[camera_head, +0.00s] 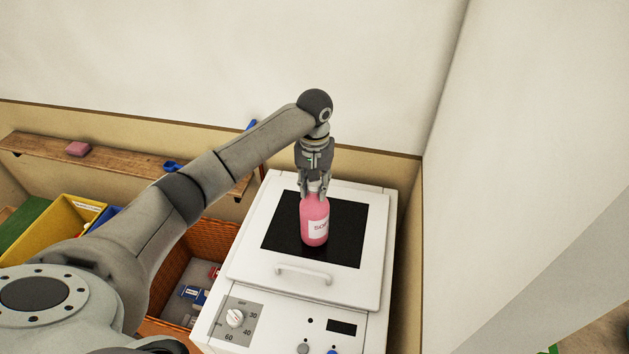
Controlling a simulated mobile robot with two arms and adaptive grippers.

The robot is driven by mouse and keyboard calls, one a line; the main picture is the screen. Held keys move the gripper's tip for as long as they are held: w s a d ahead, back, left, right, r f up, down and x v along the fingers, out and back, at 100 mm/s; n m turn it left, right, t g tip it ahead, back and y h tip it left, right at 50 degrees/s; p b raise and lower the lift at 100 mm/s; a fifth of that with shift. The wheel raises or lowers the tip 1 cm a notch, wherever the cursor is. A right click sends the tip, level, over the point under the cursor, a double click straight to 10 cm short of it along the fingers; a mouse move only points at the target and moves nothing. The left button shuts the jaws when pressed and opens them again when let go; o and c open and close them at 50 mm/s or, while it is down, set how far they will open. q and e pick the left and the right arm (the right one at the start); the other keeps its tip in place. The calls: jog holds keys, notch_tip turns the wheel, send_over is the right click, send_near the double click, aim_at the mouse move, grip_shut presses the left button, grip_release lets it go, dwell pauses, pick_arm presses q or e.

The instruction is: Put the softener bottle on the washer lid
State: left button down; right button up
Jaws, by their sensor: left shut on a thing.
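The softener bottle (314,222) is pink with a white label and is upright over the black panel of the washer lid (262,257). My left gripper (313,192) comes down from above and is shut on the bottle's neck. The fingers hide the bottle's top. I cannot tell whether the bottle's base touches the lid or is just above it. The lid is white with a handle (304,274) at its front and looks closed on the white washer. My right gripper is not in view.
The washer's front panel has a dial (235,318). A wicker basket (213,240) with small boxes stands left of the washer. A wooden wall shelf (122,159) holds a pink block (78,149). A yellow bin (62,228) is at the far left. Walls close in behind and right.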

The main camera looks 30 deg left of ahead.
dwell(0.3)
pick_arm(q)
jog(key=c, duration=1.1)
grip_release()
jog(key=shift+f, duration=0.15)
jog(key=shift+s, duration=0.1)
jog(key=shift+r+b, duration=0.4)
jog(key=shift+r, duration=0.05)
notch_tip(320, 180, up, 5)
jog(key=shift+b, duration=1.2)
notch_tip(320, 180, up, 5)
jog(key=shift+f, duration=0.1)
jog(key=shift+r, duration=0.75)
